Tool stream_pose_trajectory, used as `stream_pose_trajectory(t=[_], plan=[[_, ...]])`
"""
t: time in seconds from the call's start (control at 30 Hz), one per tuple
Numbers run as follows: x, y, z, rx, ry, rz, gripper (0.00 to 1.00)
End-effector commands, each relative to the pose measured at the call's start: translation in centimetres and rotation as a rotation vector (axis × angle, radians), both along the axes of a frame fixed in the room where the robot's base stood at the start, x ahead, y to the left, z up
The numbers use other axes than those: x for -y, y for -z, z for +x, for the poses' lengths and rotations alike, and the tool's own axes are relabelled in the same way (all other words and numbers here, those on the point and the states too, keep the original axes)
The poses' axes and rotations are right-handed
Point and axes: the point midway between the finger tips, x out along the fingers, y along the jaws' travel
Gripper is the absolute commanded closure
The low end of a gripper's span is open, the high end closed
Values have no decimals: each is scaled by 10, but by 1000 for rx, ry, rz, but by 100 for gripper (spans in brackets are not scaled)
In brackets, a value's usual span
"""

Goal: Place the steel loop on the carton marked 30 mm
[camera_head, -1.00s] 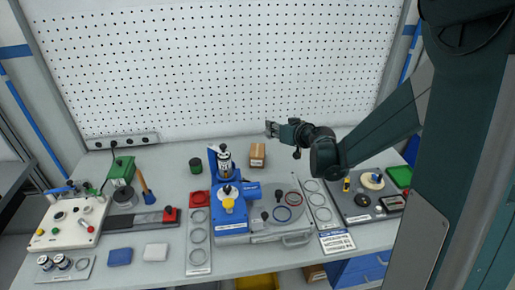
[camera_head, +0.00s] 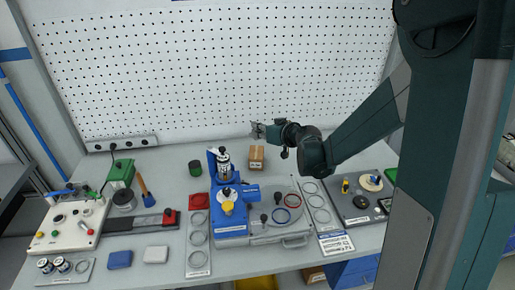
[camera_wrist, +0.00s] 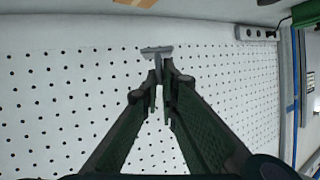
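My gripper (camera_head: 257,130) is in the air above and behind the small brown carton (camera_head: 256,158), near the pegboard. In the wrist view, my gripper (camera_wrist: 160,72) has its fingertips close together around the stem of a grey T-shaped piece (camera_wrist: 157,50). I cannot tell whether this is the steel loop seen edge-on. The carton stands on the bench behind the blue press, with a label too small to read; its edge shows at the top of the wrist view (camera_wrist: 137,3). Grey rings lie in a left strip tray (camera_head: 188,272) and a right strip tray (camera_head: 333,228).
A blue press (camera_head: 229,210) stands in front of the carton, with a green tin (camera_head: 195,168) to its left. The pegboard (camera_head: 230,70) rises behind. Bare bench surrounds the carton.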

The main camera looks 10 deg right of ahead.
Motion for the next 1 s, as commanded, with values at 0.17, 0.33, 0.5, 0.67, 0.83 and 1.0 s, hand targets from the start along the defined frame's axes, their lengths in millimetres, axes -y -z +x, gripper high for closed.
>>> stream_pose_trajectory(t=[0.17, 0.33, 0.5, 0.67, 0.83, 1.0], plan=[[0, 25, 1, 0, 0, 0, 100], [0, 42, 0, 0, 0, 0, 100], [0, 47, 0, 0, 0, 0, 100], [0, 47, 0, 0, 0, 0, 100], [0, 49, 0, 0, 0, 0, 100], [0, 61, 0, 0, 0, 0, 100]])
